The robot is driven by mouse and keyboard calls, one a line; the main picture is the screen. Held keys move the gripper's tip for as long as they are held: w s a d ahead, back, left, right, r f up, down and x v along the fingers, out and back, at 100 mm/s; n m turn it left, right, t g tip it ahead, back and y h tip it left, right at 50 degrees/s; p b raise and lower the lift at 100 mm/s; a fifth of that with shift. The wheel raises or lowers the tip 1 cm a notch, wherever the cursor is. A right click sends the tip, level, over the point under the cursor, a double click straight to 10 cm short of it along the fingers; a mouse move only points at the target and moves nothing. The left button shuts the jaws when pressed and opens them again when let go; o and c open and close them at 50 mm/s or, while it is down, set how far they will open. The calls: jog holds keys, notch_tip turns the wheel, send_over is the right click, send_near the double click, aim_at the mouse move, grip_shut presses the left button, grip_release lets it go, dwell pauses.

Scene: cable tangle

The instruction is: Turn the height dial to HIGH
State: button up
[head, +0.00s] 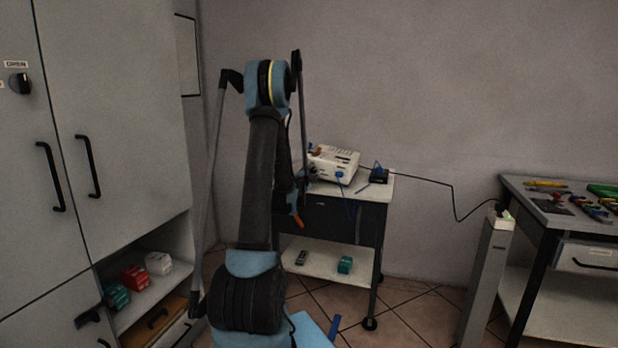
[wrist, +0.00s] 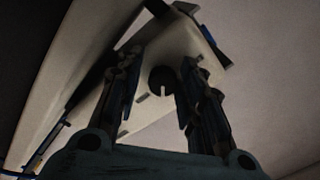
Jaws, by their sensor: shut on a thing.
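The white box-shaped device (head: 338,165) stands on top of the small cart, with dark knobs at its left end. In the wrist view, a dark round dial (wrist: 162,80) with a pale pointer line sits on a pale panel (wrist: 160,42). Its pointer aims roughly down in the picture. Small dark marks lie near the dial, but no lettering is readable. My gripper (wrist: 160,75) has a finger on either side of the dial and is shut on it; the exact contact is dim. In the head view my arm hides most of the gripper and the device's left end.
The cart (head: 378,190) also bears a dark blue item (head: 378,174); a cable runs right from there to a grey post (head: 485,270). A tool bench (head: 515,188) stands at right. Tall cabinets (head: 120,130) stand at left. Floor between cart and post is clear.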

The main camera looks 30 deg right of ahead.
jog(key=shift+o, duration=0.7)
jog(key=shift+s+m, duration=0.1)
jog(key=shift+m, duration=1)
dwell(0.5)
jog(key=o, duration=0.7)
jog(key=v, duration=1.2)
jog(key=shift+f, duration=0.1)
